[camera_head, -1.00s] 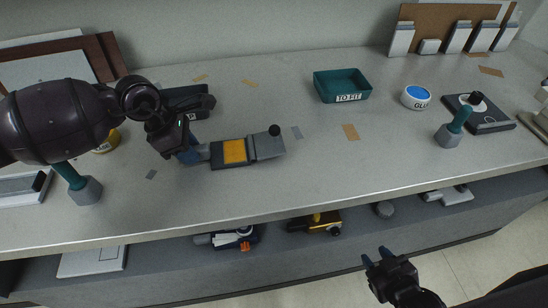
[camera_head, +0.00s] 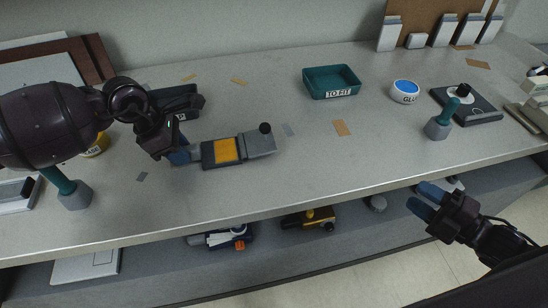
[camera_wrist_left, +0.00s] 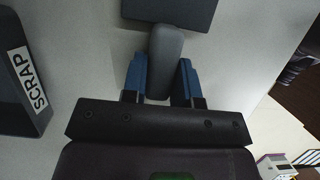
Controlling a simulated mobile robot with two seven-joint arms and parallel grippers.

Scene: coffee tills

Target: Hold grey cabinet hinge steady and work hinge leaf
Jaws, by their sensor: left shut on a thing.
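The grey cabinet hinge (camera_head: 262,145) lies on the bench, with a dark middle section, an orange-yellow patch (camera_head: 226,150) and a black knob (camera_head: 265,128) at its right end. My left gripper (camera_head: 180,156) is shut on the hinge's grey left end. In the left wrist view its blue fingers (camera_wrist_left: 165,82) stand on either side of that rounded grey end (camera_wrist_left: 165,60). My right gripper (camera_head: 424,200) is empty in front of the bench edge, its two blue fingers apart and pointing left toward the bench.
A dark SCRAP tray (camera_wrist_left: 25,85) stands beside the left gripper. A green TO FIT tray (camera_head: 331,82), a GLUE tub (camera_head: 405,92) and a teal-handled tool (camera_head: 440,122) stand to the right. The bench right of the hinge is mostly clear. The lower shelf holds a yellow-and-black part (camera_head: 310,218).

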